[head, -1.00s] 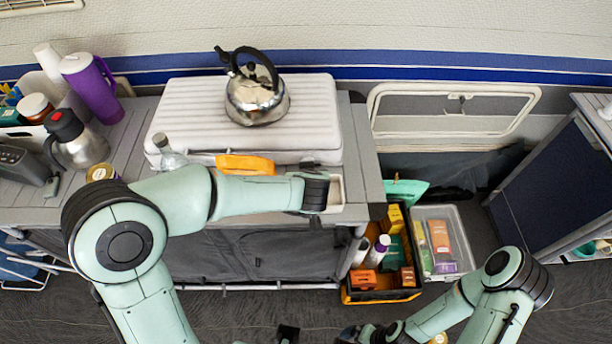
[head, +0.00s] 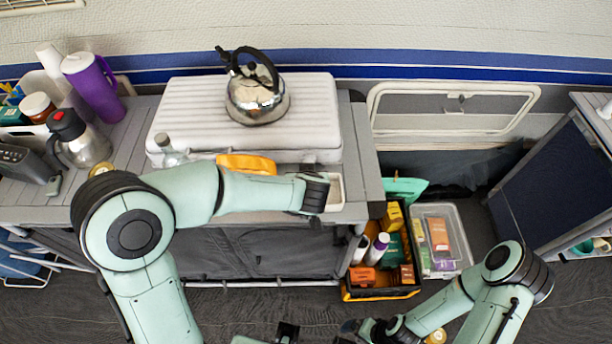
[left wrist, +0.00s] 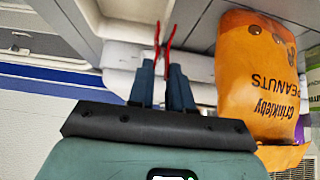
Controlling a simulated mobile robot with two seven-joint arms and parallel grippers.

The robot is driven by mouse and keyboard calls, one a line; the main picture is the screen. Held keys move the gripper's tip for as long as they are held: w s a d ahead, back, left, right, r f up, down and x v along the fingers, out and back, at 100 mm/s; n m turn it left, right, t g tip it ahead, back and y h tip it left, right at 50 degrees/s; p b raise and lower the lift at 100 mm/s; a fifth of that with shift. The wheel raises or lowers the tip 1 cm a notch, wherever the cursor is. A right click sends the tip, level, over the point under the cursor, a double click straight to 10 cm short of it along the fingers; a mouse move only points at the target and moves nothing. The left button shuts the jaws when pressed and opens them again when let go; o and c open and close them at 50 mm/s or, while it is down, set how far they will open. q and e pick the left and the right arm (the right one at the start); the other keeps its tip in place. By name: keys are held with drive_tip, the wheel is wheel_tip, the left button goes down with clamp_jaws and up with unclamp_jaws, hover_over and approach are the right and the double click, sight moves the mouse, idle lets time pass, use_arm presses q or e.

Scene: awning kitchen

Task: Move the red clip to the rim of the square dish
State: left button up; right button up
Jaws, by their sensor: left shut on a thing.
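The red clip (left wrist: 169,42) shows in the left wrist view as two thin red prongs at the fingertips. My left gripper (left wrist: 162,72) is shut on it. In the head view the clip and these fingertips are hidden under my left wrist. A pale square dish (head: 336,192) sits at the right front of the counter, just right of my left wrist and partly covered by it. I cannot tell whether the clip touches the dish. My right gripper (head: 352,328) is low at the picture's bottom, away from the counter; its fingers are unclear.
A white ribbed case (head: 190,100) carries a steel kettle (head: 256,98) behind the arm. A clear bottle (head: 172,152) stands in front of the case. A filled black crate (head: 372,293) is on the floor, right.

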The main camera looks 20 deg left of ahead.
use_arm(q)
drive_tip(key=shift+f, duration=0.25)
idle(0.4)
drive_tip(key=shift+f, duration=0.35)
drive_tip(key=shift+f, duration=0.45)
idle(0.6)
drive_tip(key=shift+f, duration=0.25)
idle(0.5)
drive_tip(key=o, duration=0.7)
drive_tip(key=shift+o, duration=0.2)
